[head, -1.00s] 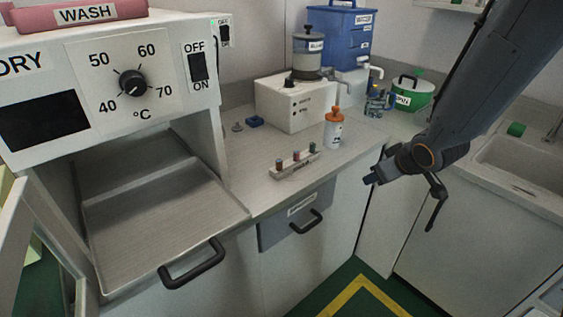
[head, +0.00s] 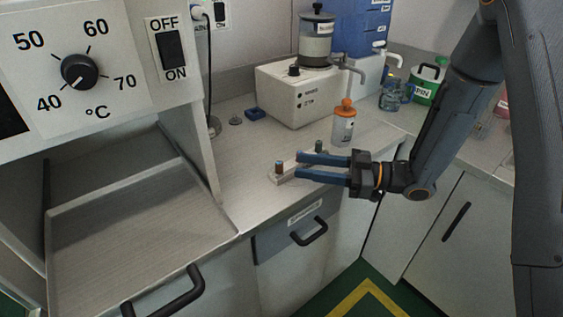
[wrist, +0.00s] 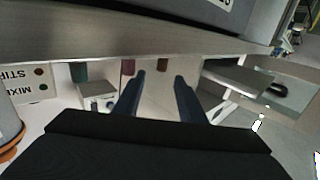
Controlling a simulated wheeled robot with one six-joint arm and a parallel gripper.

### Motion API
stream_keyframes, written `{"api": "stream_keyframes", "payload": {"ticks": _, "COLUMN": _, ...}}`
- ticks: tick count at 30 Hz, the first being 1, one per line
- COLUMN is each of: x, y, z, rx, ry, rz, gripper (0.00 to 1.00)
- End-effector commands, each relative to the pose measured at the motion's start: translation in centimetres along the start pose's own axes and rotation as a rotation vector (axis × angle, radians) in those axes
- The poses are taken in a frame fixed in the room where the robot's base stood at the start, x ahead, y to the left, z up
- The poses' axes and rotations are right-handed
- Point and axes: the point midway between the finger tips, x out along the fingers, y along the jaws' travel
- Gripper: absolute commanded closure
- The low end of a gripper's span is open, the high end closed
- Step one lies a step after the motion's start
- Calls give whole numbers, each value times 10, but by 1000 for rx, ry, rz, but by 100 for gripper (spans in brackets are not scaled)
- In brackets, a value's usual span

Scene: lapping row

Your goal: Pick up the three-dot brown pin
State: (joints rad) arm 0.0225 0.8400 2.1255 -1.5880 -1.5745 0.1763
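A pale rack (head: 285,179) stands on the counter with a row of small pins. A brown pin (head: 279,166) stands at its left end and a dark greenish pin (head: 319,147) at its right. The middle of the row is hidden behind my gripper. My gripper (head: 298,166) is open and empty, its blue fingers pointing left over the rack. In the wrist view, which looks upside down, a brownish pin (wrist: 163,64) shows between the fingertips (wrist: 160,78), a reddish-brown one (wrist: 128,67) to their left, and a green one (wrist: 78,72) further left. Dots are too small to tell.
An orange-capped bottle (head: 344,125) stands behind my gripper. A white machine (head: 297,97) is behind it, with a small blue object (head: 255,113) to its left. An open metal tray (head: 130,215) lies at left; a drawer handle (head: 310,231) juts out below the rack.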

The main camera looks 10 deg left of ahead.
Motion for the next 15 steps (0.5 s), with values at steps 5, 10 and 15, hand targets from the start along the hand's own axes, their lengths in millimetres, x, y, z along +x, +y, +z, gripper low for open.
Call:
{"api": "stream_keyframes", "payload": {"ticks": 5, "x": 20, "y": -2, "z": 0, "rx": 1, "ry": 1, "rz": -5, "gripper": 63}}
{"api": "stream_keyframes", "payload": {"ticks": 10, "x": 37, "y": -2, "z": 0, "rx": 1, "ry": 0, "rz": -4, "gripper": 63}}
{"api": "stream_keyframes", "payload": {"ticks": 15, "x": 62, "y": -3, "z": 2, "rx": 1, "ry": 0, "rz": -4, "gripper": 63}}
